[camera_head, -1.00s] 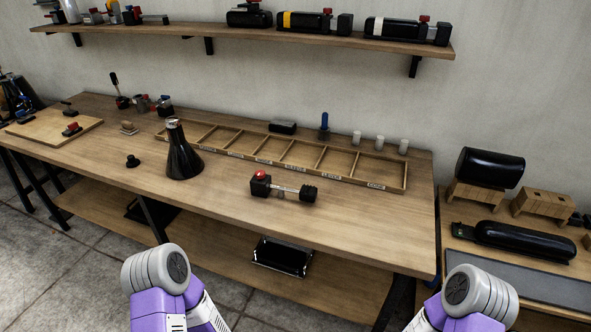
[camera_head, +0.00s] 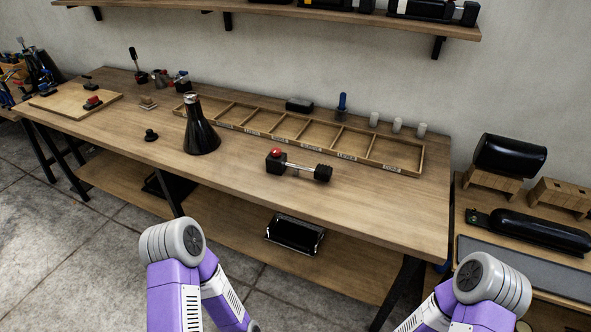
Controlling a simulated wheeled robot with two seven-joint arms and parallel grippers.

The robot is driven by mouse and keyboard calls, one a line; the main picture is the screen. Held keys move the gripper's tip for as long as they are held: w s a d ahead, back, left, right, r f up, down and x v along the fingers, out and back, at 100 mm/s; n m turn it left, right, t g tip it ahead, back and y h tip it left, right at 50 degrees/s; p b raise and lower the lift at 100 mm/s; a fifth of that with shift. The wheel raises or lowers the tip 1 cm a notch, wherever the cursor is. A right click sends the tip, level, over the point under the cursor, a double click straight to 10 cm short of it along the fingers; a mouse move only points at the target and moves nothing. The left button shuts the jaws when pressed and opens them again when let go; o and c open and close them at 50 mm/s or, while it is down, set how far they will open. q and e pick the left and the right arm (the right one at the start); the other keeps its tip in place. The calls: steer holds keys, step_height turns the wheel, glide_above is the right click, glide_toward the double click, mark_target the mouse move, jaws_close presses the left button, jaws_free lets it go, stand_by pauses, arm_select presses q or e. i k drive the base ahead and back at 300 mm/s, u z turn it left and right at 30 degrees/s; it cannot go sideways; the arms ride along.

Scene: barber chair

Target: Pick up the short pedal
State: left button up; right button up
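On the wooden workbench (camera_head: 230,170), a short pedal-like part (camera_head: 300,168) lies near the front edge, right of the middle. It has a black block with a red knob on its left end, a short metal rod, and a black ribbed right end. I cannot tell for sure that it is the short pedal. A tall lever-like part (camera_head: 136,64) with a black grip stands at the back left of the bench. Only links of my two arms show at the bottom of the head view. Both grippers are out of view.
A black cone-shaped base (camera_head: 200,130) stands left of the part. An empty divided wooden tray (camera_head: 420,160) lies behind it. A black knob (camera_head: 151,135) and a wooden board (camera_head: 68,104) are farther left. A lower side table (camera_head: 470,232) stands right. The bench's front right is clear.

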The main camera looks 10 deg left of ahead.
mark_target(277, 165)
steer(key=k, duration=1.25)
steer(key=u, duration=0.7)
steer(key=i, duration=0.85)
steer(key=u, duration=0.4)
steer(key=i, duration=1.05)
steer(key=z, duration=1.05)
steer(key=i, duration=0.55)
steer(key=z, duration=0.55)
